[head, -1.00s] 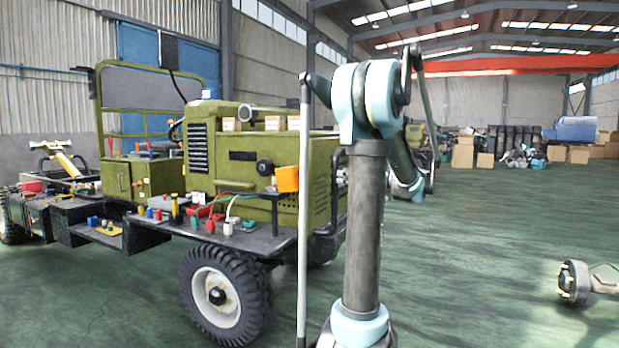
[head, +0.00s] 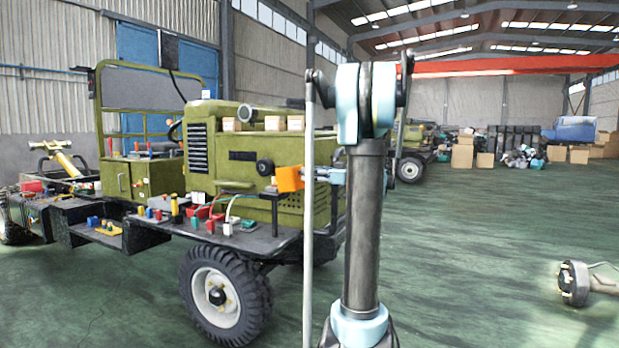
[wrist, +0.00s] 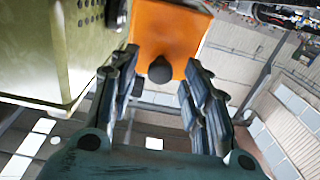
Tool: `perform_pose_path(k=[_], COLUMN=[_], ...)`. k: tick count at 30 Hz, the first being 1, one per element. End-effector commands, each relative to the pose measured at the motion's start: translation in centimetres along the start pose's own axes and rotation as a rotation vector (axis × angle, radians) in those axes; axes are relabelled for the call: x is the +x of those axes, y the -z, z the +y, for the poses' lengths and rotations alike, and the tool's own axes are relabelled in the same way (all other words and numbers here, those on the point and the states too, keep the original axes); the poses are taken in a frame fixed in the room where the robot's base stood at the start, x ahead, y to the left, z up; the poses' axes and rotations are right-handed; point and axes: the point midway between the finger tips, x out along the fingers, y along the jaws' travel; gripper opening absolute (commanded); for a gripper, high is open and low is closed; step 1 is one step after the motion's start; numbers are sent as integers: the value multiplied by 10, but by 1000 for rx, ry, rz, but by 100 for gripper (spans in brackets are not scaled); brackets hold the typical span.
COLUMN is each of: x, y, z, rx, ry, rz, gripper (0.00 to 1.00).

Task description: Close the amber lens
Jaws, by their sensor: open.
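The amber lens is an orange boxy part (head: 289,179) at the front corner of the green truck, above its dark side shelf. In the wrist view the orange lens (wrist: 170,35) fills the top centre, with a round dark knob (wrist: 160,69) on its near face. My gripper (wrist: 160,75) is open, with one finger on each side of the knob. Whether the fingers touch the lens or knob I cannot tell. In the head view my gripper (head: 311,174) is just right of the lens, partly hidden by my own arm.
The green truck body (head: 260,165) stands close beside the lens. Its dark shelf (head: 262,240) carries several coloured small parts and wires. A hub part (head: 573,283) lies on the floor at right. The floor between is clear.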

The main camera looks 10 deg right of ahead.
Motion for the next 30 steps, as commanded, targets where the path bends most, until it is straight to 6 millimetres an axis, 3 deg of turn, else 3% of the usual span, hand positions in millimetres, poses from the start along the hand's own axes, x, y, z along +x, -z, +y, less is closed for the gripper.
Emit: perform_pose_path(k=[13, 19, 30], x=[8, 8, 18], y=[0, 0, 4], z=[0, 0, -5], rx=[0, 0, 0], ry=[0, 0, 9], rz=[0, 0, -29], gripper=[44, 0, 0])
